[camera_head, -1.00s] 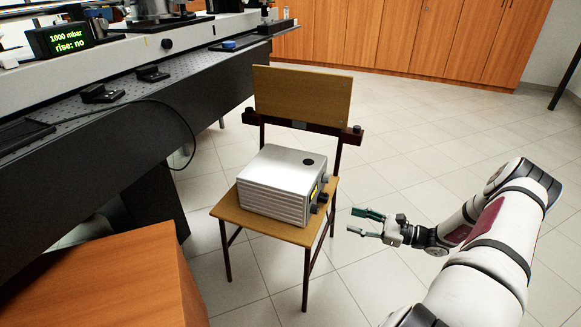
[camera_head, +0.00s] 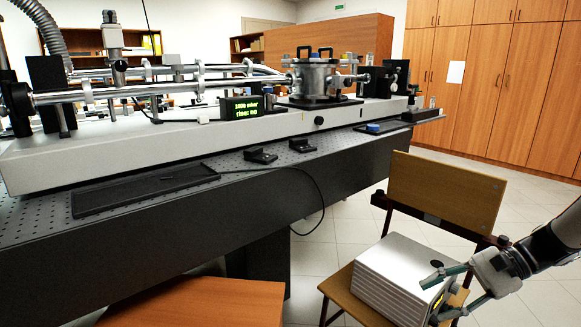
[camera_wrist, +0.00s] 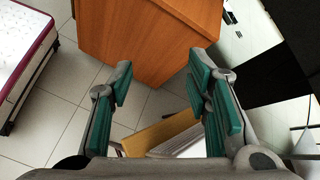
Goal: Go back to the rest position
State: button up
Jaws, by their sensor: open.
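My gripper (camera_head: 430,299) is at the lower right of the head view, open, with green-padded fingers apart. It overlaps the right side of a silver box (camera_head: 400,280) in the picture; I cannot tell the gap between them. In the wrist view my gripper (camera_wrist: 160,75) has nothing between its fingers. The box sits on the seat of a wooden chair (camera_head: 445,190). In the wrist view the chair seat (camera_wrist: 165,132) and part of the box show low between the fingers.
A long optical bench (camera_head: 130,150) with a chamber (camera_head: 315,80) and a pressure display (camera_head: 252,107) fills the left. A wooden cabinet (camera_head: 195,302) stands at the lower left and also shows in the wrist view (camera_wrist: 150,35). A black cable (camera_head: 318,195) hangs from the bench. Wardrobes line the back right.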

jog(key=s+a+r+n+g+h, duration=0.3)
jog(key=s+a+r+n+h, duration=0.4)
jog(key=s+a+r, duration=0.55)
jog(key=s+n+t+h, duration=0.2)
jog(key=s+n+h, duration=0.35)
jog(key=s, duration=1.05)
notch_tip(320, 180, up, 30)
jog(key=t+p, duration=0.4)
jog(key=p, duration=2.4)
jog(key=shift+f+y, duration=0.2)
jog(key=shift+y, duration=0.25)
jog(key=shift+n, duration=0.25)
